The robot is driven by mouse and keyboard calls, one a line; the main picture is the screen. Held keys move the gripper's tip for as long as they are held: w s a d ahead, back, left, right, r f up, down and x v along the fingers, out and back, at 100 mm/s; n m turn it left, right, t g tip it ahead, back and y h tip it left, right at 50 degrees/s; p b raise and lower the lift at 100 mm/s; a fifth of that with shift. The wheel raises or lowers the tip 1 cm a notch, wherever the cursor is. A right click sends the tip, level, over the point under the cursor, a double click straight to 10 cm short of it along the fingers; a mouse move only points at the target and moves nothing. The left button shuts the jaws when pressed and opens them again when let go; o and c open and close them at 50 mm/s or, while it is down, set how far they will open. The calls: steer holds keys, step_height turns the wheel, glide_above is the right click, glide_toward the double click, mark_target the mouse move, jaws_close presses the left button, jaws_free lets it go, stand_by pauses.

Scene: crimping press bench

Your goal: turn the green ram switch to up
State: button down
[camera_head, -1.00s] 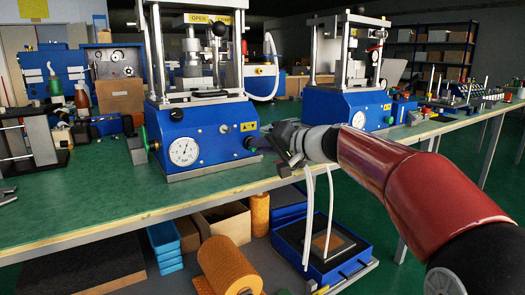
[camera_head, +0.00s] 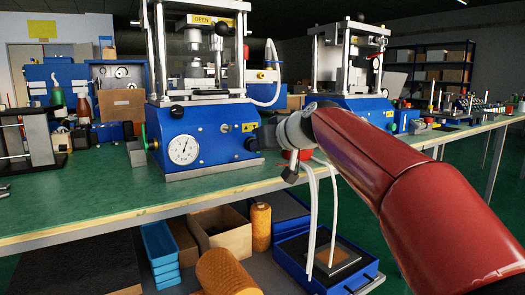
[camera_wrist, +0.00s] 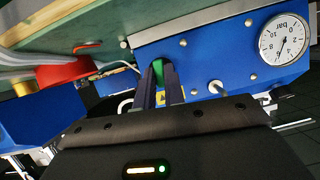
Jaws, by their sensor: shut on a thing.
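The nearer blue press (camera_head: 210,150) stands on the green bench. In the wrist view its blue front (camera_wrist: 205,55) shows upside down. A small green part, the ram switch (camera_wrist: 158,70), shows between the dark fingers of my gripper (camera_wrist: 160,85). The fingers are shut on it and hide most of it, so its exact setting cannot be read. In the head view my gripper (camera_head: 256,144) reaches the press front's right side, below a yellow label (camera_head: 249,127); the switch's green is not clear there.
A pressure gauge (camera_head: 183,149) sits on the press front, left of the switch. A second blue press (camera_head: 350,103) stands farther right. Open bench lies in front of the press.

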steer(key=shift+n+h, duration=0.3)
steer(key=shift+n, duration=0.2)
steer(key=c, duration=1.5)
jaws_free()
steer(key=shift+s, duration=0.1)
steer(key=v, duration=0.7)
steer(key=shift+s+d+r+b, duration=0.1)
steer(key=shift+s+d+b, duration=0.1)
steer(key=shift+s+b, duration=0.15)
